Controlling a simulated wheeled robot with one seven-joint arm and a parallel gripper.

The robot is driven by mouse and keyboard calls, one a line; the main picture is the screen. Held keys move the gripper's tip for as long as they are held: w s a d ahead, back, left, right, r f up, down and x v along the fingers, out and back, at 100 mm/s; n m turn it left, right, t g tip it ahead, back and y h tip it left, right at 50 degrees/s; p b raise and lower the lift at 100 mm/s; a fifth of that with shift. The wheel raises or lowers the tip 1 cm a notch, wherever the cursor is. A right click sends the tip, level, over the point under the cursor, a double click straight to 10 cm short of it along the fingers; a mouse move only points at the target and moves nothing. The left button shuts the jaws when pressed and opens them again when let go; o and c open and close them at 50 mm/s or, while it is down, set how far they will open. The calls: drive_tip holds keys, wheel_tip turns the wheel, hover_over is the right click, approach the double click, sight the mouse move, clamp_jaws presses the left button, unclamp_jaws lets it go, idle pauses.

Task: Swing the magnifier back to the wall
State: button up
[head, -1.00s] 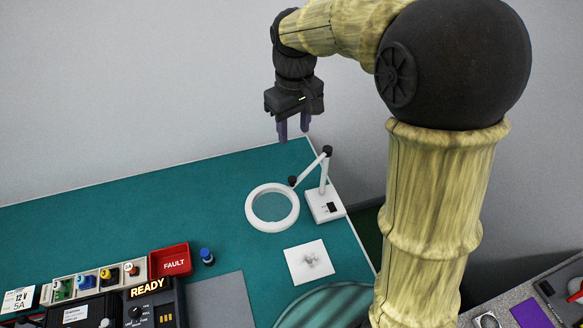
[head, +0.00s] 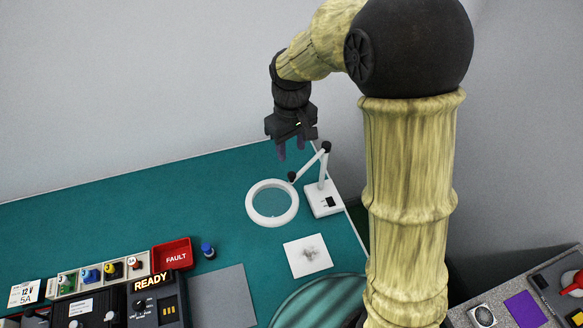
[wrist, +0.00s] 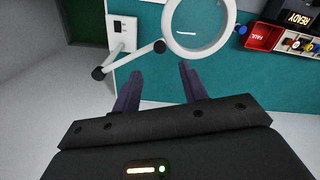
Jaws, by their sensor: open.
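The magnifier is a white ring lens (head: 272,203) on a jointed white arm (head: 311,166) with dark joints. Its white base (head: 323,199) stands near the right edge of the teal table, and the ring hangs out to the left of it. My gripper (head: 291,152) is open and empty, above the back of the table and beyond the magnifier's arm, apart from it. In the wrist view, the ring (wrist: 168,30) and base (wrist: 121,34) show past my two purple fingers (wrist: 160,87).
A red FAULT bin (head: 172,254), a blue-capped bottle (head: 208,251) and a READY device (head: 156,302) stand at front left. A white card with a grey smudge (head: 307,256) lies in front of the magnifier. The back left of the teal table (head: 150,205) is clear.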

sight(291, 174)
wheel_tip(291, 174, down, 10)
drive_tip(key=shift+r+p, duration=0.1)
drive_tip(key=shift+p, duration=1.1)
clamp_jaws()
